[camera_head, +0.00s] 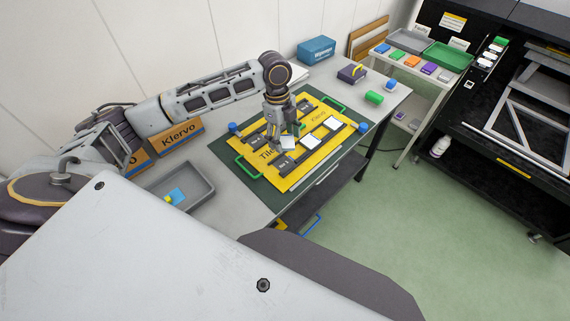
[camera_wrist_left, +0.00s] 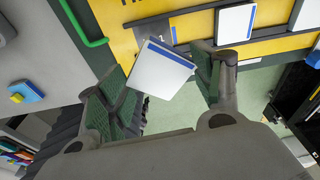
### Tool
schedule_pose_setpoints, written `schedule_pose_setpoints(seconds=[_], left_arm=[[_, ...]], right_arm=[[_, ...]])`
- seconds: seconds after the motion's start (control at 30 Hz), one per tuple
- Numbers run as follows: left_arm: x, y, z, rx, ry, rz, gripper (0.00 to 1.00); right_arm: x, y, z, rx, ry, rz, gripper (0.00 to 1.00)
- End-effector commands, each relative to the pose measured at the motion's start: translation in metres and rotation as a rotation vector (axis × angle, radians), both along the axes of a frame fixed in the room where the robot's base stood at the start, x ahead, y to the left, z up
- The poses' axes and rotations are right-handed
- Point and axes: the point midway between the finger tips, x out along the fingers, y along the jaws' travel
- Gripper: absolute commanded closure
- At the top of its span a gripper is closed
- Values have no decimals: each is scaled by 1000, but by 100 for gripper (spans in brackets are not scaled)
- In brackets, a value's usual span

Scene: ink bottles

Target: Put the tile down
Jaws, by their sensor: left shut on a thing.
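My left gripper (camera_head: 284,133) is over the middle of the yellow board (camera_head: 258,182) and is shut on a white tile (camera_head: 289,143). In the left wrist view the held tile (camera_wrist_left: 160,72), white with a blue stripe along one edge, sits between the two green-padded fingers (camera_wrist_left: 160,64). It is turned at an angle to the board's slots. I cannot tell whether it touches the board. Two other white tiles, one nearer (camera_head: 309,140) and one farther (camera_head: 331,123), lie on the board. Dark slots (camera_head: 284,163) show along it. My right gripper is not in view.
The board has green handles (camera_head: 247,168) and lies on a dark green mat on the grey table. A grey tray (camera_head: 183,192) with a blue and a yellow piece stands left. A green cylinder (camera_head: 374,97), a dark box (camera_head: 352,74) and a blue box (camera_head: 317,50) stand behind.

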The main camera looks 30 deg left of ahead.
Motion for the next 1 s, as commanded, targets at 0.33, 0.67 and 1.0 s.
schedule_pose_setpoints(seconds=[0.33,0.67,1.0], left_arm=[[-3,-2,1,0,1,-245,60],[-4,-2,1,-1,1,-475,60],[-4,-1,1,1,1,-711,60]], right_arm=[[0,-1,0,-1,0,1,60],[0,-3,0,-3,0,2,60],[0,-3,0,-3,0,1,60]])
